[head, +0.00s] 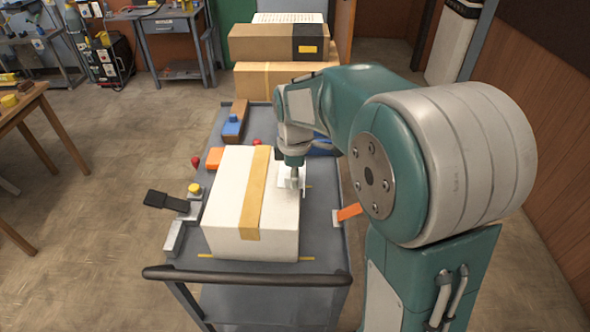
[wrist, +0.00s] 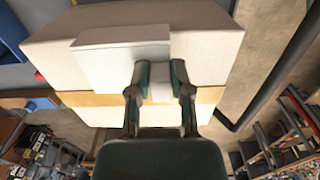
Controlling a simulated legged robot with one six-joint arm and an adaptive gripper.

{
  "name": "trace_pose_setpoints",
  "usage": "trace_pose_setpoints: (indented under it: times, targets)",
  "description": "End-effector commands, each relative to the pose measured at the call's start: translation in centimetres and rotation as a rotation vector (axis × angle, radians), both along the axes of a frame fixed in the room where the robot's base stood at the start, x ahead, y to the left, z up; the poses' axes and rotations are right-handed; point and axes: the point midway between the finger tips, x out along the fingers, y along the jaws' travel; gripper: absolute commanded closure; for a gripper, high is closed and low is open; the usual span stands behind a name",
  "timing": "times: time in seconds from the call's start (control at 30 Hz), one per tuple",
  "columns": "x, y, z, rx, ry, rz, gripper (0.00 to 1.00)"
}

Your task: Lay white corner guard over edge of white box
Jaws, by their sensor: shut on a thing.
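The white box (head: 225,190) stands on the grey cart, with a tan tape strip (head: 255,192) across its top and down its front. The white corner guard (head: 283,184) is at the box's right top edge in the head view. My gripper (head: 293,178) is there too, mostly hidden by my arm. In the wrist view, the guard (wrist: 115,62) shows two faces meeting at a bend, against the white box (wrist: 205,52). My gripper (wrist: 159,72) is shut on a small light tab of the guard. I cannot tell whether the guard touches the box.
The cart top (head: 318,240) has a black push handle (head: 245,276) in front. An orange block (head: 214,158), a blue-topped item (head: 232,126) and a clamp with a black handle (head: 168,202) lie around the box. An orange-handled item (head: 349,212) sits at the right edge. Cardboard boxes (head: 275,80) stand behind.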

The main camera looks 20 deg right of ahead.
Motion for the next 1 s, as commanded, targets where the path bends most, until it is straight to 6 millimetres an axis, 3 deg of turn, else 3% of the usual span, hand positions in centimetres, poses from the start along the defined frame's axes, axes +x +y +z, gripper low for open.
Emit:
trace_pose_setpoints:
  times: [0.4,0.87,0.9,0.97,1.0]
  targets:
    - [0.0,0.0,-2.7,0.000,0.000,0.000,1.00]
    - [0.0,0.0,-3.4,0.000,-0.001,0.000,1.00]
    - [0.0,0.0,-3.4,0.000,-0.001,0.000,0.64]
    - [0.0,0.0,-3.4,0.000,-0.001,0.000,0.37]
    - [0.0,0.0,-3.4,0.000,-0.001,0.000,0.33]
